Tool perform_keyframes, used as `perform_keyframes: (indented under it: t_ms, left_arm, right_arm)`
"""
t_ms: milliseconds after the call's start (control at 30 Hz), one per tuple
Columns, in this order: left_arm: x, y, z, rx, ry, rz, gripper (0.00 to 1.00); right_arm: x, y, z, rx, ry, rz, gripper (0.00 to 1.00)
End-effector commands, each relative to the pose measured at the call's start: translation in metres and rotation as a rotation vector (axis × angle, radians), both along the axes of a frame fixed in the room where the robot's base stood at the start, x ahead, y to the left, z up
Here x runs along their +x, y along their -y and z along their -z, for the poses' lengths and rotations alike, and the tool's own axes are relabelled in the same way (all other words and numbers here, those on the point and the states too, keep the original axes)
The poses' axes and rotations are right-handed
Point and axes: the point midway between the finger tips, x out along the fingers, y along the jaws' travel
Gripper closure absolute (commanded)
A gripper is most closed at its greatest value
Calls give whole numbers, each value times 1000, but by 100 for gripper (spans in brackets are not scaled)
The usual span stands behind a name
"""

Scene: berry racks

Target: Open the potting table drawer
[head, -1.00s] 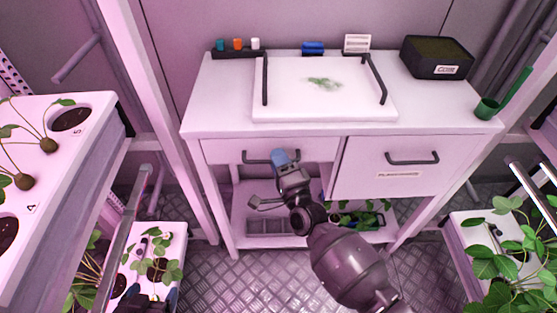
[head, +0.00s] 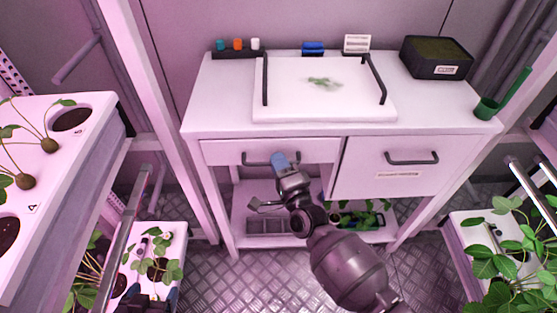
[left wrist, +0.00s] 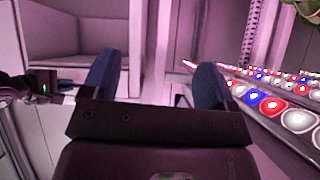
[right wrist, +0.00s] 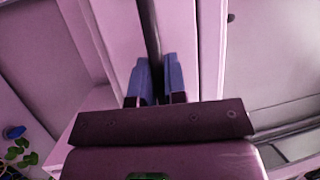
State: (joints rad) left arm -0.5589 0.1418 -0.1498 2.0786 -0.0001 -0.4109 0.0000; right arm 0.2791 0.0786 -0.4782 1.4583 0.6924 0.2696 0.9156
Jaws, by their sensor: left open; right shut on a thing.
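The white potting table (head: 215,105) stands ahead in the head view. Its left drawer (head: 222,152) has a dark bar handle (head: 252,160). My right gripper (head: 279,160) is shut on this handle near its middle. In the right wrist view the dark handle bar (right wrist: 150,35) runs between the blue fingers of the right gripper (right wrist: 157,78). The drawer front looks very slightly forward; its inside is hidden. My left gripper (head: 145,304) is at the bottom edge of the head view, away from the table. In the left wrist view the left gripper (left wrist: 157,80) is open and empty.
A right-hand drawer front (head: 385,178) with its own handle sits beside the left one. A white board (head: 290,105), a dark soil box (head: 435,60) and a green cup (head: 487,108) stand on top. Plant racks flank the table. Metal floor shows in front.

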Motion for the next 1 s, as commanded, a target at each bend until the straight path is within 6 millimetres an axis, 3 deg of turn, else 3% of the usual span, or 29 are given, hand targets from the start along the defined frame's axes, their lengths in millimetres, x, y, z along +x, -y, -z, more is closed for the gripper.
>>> perform_keyframes:
  t_ms: [267, 700, 1000]
  left_arm:
    - [4, -1, -17, 2, 26, -1, 20]
    - [-6, -6, -24, 6, 13, -7, 20]
    - [-5, -7, -29, 7, 18, -9, 20]
  right_arm:
    - [-50, 1, -3, -1, -1, 0, 100]
    - [-167, 0, -2, -1, -2, 0, 100]
    - [-220, 0, 0, -1, -2, 0, 100]
